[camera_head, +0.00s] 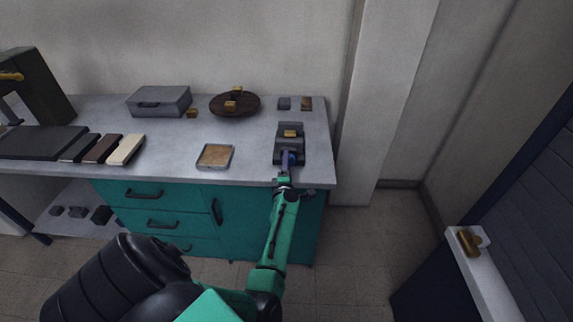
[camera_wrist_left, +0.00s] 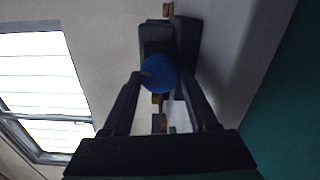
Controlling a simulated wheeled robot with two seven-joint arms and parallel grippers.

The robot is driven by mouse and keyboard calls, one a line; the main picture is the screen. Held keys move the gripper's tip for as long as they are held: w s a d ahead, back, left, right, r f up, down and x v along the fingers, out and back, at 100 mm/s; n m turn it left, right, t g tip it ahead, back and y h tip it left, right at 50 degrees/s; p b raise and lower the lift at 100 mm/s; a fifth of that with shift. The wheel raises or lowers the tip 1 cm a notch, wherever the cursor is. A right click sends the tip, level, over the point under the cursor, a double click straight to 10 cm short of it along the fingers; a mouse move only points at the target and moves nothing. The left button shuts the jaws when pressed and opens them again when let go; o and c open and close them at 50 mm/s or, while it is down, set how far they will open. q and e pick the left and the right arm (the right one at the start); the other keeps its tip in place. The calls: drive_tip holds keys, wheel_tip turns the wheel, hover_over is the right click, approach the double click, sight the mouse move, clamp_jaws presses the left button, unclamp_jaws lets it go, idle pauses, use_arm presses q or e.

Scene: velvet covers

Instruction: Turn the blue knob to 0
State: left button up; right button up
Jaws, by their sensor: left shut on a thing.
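The blue knob (camera_wrist_left: 160,75) is round and sits on the front of a dark grey device in the left wrist view. My left gripper (camera_wrist_left: 160,85) has one finger on each side of the knob and is shut on it. In the head view the dark device (camera_head: 290,133) stands near the right end of the counter with a small yellow block on top. My left gripper (camera_head: 286,165) reaches its near side there and mostly hides the knob. The knob's scale and its reading cannot be made out. My right gripper is not in view.
The grey counter (camera_head: 255,145) also holds a shallow tray (camera_head: 215,156), a round brown board (camera_head: 235,104) with small yellow blocks, and a grey case (camera_head: 160,101). Two small blocks lie behind the device. A white pillar (camera_head: 385,100) stands right of the counter.

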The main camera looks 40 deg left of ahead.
use_arm(q)
drive_tip(key=shift+w+r+n, duration=0.15)
drive_tip(key=shift+n, duration=1.05)
drive_tip(key=shift+r, duration=0.1)
drive_tip(key=o, duration=1.1)
drive_tip(key=shift+o, duration=1.3)
drive_tip(key=shift+w, duration=0.1)
drive_tip(key=shift+d+f, duration=0.1)
drive_tip(key=shift+f, duration=0.1)
drive_tip(key=shift+f, duration=0.1)
